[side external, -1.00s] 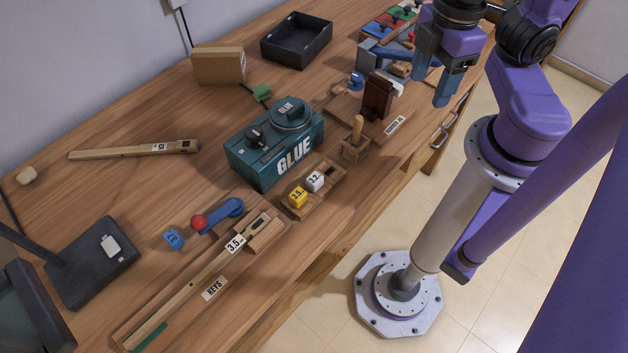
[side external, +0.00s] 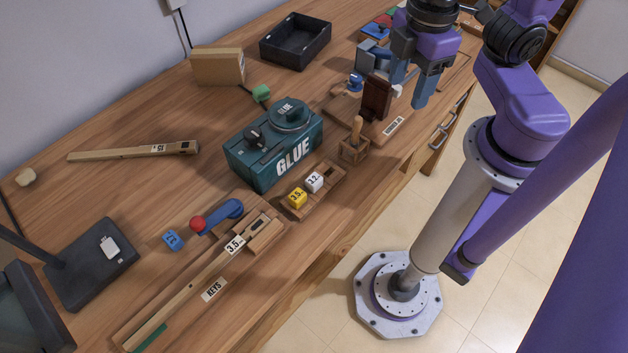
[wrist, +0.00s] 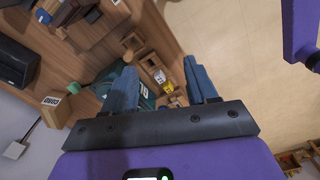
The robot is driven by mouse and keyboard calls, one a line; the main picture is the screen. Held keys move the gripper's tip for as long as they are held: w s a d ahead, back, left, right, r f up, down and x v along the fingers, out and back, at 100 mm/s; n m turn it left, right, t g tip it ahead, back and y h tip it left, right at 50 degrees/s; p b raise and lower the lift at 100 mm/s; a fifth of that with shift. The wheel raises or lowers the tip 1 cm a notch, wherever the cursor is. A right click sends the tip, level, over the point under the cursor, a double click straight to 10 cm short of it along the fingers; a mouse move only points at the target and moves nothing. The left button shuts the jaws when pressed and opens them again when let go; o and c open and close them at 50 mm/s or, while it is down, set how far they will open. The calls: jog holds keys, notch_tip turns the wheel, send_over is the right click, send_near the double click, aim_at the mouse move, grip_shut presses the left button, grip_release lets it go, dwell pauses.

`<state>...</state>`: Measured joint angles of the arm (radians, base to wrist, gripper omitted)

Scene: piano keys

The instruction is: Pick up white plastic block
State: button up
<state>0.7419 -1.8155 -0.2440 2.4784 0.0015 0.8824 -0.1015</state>
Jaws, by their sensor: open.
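The white block (side external: 314,182), a small cube marked 3.2, sits in a wooden tray (side external: 329,188) beside a yellow cube (side external: 297,198). In the wrist view the white block (wrist: 159,76) shows between my fingers, with the yellow cube (wrist: 166,86) just below it. My gripper (side external: 411,88) is open and empty, with blue fingers pointing down. It is above the far right part of the bench, well to the right of and beyond the white block. The gripper (wrist: 158,66) also shows in the wrist view, fingers wide apart.
A green glue box (side external: 274,152) stands directly behind the tray. A wooden holder with an upright handle (side external: 356,135) and a dark brown block (side external: 376,98) stand between the tray and my gripper. A black bin (side external: 296,41) is at the back.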

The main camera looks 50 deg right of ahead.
jog(key=w+a+f+n, duration=0.2)
jog(key=w+a, duration=0.2)
jog(key=a, duration=0.2)
jog(key=w+a+f+n, duration=0.2)
jog(key=w+a+n, duration=0.1)
jog(key=w+a, duration=0.3)
send_over(314, 179)
jog(key=f, duration=1.1)
jog(key=shift+d+f, duration=0.25)
jog(key=shift+f, duration=0.1)
jog(key=shift+a+f, duration=0.15)
jog(key=shift+f, duration=1.3)
jog(key=shift+a+f, duration=0.1)
jog(key=shift+f, duration=1.3)
grip_shut()
